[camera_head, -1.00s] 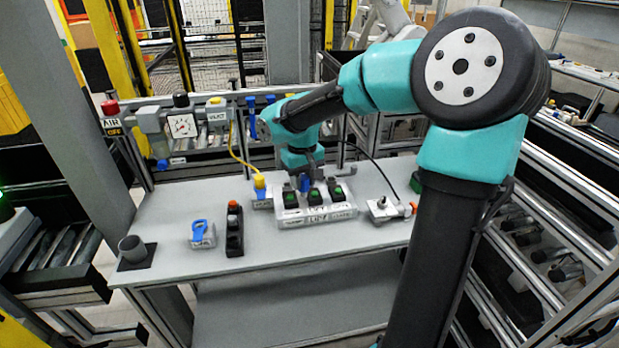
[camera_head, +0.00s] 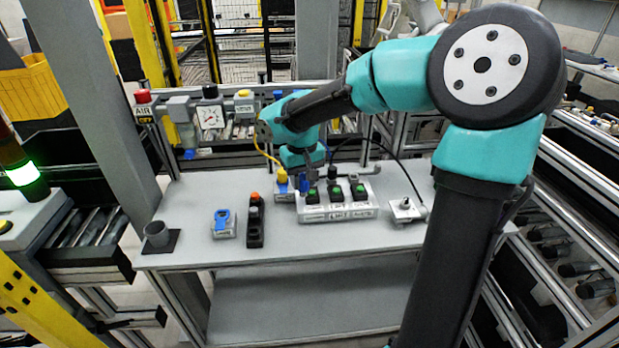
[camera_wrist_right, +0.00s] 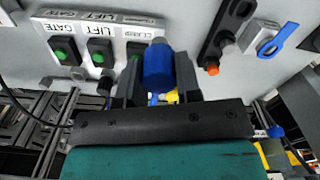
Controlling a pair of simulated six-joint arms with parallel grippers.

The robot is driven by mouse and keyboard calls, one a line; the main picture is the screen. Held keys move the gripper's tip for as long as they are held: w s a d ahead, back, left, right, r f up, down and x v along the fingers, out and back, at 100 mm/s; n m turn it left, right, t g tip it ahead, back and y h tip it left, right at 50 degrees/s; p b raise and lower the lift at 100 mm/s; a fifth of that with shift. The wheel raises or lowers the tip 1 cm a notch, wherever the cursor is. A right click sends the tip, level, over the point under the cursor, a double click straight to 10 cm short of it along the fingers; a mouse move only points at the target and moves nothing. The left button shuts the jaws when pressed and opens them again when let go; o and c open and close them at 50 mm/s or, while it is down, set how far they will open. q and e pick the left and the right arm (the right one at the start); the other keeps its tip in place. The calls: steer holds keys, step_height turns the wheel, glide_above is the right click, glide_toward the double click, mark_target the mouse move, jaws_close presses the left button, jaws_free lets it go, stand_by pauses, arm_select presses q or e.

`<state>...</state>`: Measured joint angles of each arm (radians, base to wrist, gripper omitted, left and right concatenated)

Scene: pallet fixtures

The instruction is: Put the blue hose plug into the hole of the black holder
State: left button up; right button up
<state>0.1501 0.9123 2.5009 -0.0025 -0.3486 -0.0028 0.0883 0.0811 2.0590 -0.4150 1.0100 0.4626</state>
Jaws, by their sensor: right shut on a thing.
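My right gripper (camera_head: 303,174) points down over the table, at the left end of the button box. It is shut on the blue hose plug (camera_head: 304,185). In the right wrist view the blue plug (camera_wrist_right: 158,68) sits between the two dark fingers of the gripper (camera_wrist_right: 159,84). A dark grey, open-topped cup on a black square base, seemingly the black holder (camera_head: 158,235), stands at the table's left front, well apart from the plug. The plug's lower end is hard to make out. My left gripper is not in view.
The button box (camera_head: 338,209) with green buttons and a yellow plug (camera_head: 282,177) are close to my right gripper. A black switch strip (camera_head: 254,222) and a blue-handled valve (camera_head: 222,222) stand between gripper and holder. A black hose (camera_head: 398,168) arcs at right.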

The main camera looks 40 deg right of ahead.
steer(key=w+a, duration=0.6)
steer(key=a, duration=0.6)
steer(key=shift+w+a, duration=0.25)
steer(key=shift+w, duration=0.15)
stand_by(0.8)
steer(key=shift+f, duration=0.15)
steer(key=shift+f, duration=4.15)
steer(key=shift+f, duration=1.4)
steer(key=o, duration=1)
